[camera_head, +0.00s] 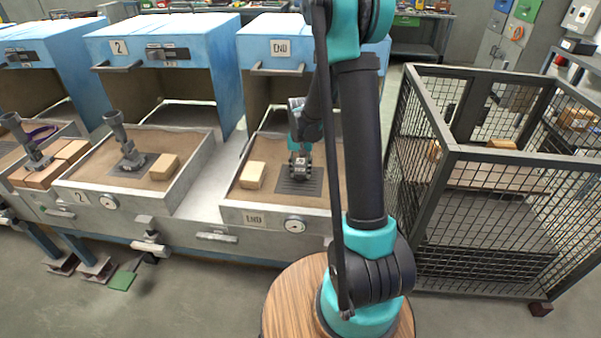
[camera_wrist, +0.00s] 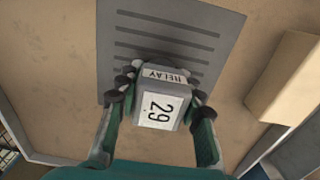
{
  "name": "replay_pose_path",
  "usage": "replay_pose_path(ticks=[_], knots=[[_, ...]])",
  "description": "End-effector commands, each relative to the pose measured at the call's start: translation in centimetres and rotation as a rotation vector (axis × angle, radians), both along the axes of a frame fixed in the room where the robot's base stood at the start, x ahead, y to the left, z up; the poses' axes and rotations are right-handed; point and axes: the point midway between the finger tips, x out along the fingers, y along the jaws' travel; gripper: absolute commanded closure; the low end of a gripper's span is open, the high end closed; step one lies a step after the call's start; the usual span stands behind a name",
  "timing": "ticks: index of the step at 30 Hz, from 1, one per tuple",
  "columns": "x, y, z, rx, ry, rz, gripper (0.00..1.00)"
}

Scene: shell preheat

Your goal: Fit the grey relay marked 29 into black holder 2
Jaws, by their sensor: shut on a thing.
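The grey relay (camera_wrist: 165,76) shows in the wrist view with its labels "RELAY" and "29" facing the camera. My gripper (camera_wrist: 160,103) has a finger on each side of the relay and is shut on it. The relay is over a dark slotted plate (camera_wrist: 128,52); I cannot tell if it touches the plate. In the head view my gripper (camera_head: 299,168) is low over this plate (camera_head: 285,185) in the sandy tray marked END. I cannot make out a black holder marked 2 in either view.
A tan block (camera_head: 252,175) lies left of the plate in the END tray (camera_head: 268,217). The tray marked 2 (camera_head: 130,207) holds a grey funnel-topped piece (camera_head: 122,138) and another block (camera_head: 164,167). A mesh cage (camera_head: 480,215) stands at the right. Blue hoods (camera_head: 155,45) rise behind the trays.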

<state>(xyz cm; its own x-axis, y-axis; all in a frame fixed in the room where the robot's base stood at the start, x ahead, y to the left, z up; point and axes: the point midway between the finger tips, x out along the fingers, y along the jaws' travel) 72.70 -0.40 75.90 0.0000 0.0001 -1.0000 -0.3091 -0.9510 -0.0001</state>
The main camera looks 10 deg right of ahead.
Motion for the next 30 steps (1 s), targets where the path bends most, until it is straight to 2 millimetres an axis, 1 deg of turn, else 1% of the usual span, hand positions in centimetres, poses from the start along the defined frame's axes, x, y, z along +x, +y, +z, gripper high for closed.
replay_pose_path(ticks=[1,3,14,15,19,27,30], knots=[[0.00,0.00,-0.45,0.000,0.000,0.000,0.95],[-0.02,0.00,-0.71,0.000,0.000,0.000,0.95],[-0.02,0.00,-1.04,0.000,0.000,0.000,0.95],[-0.02,0.00,-0.99,0.000,0.000,0.000,0.59],[-0.03,0.00,-0.97,0.000,0.000,0.000,0.43],[-0.03,0.00,-0.94,0.000,0.000,0.000,0.43],[-0.04,-0.01,-0.59,0.000,0.000,0.000,0.43]])
